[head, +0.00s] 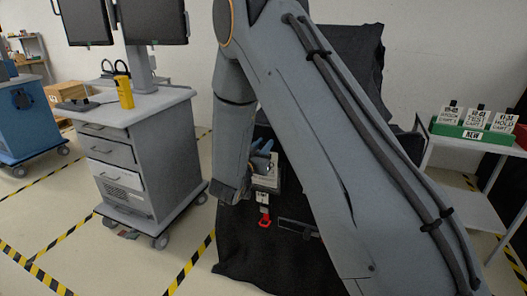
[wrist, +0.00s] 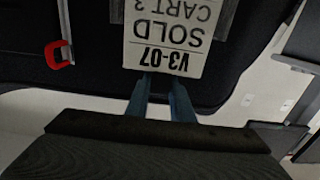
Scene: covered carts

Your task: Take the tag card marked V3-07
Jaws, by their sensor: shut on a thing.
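The tag card marked V3-07 (wrist: 168,38) reads "SOLD" and "CART 3" and appears upside down in the wrist view. My gripper (wrist: 160,82) has its blue fingers shut on the card's edge beside the V3-07 print. In the head view the card (head: 267,181) is small and pale against a dark covered cart (head: 240,243), partly hidden by my arm. A grey strip borders the card in the wrist view; I cannot tell whether the card is still in a holder there.
A red clip or seal (head: 264,219) hangs just below the card. A green box marked NEW (head: 473,134) with several cards stands on a white shelf at right. A grey cart (head: 140,160) with monitors and a yellow item (head: 124,92) stands left. Striped floor lies between.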

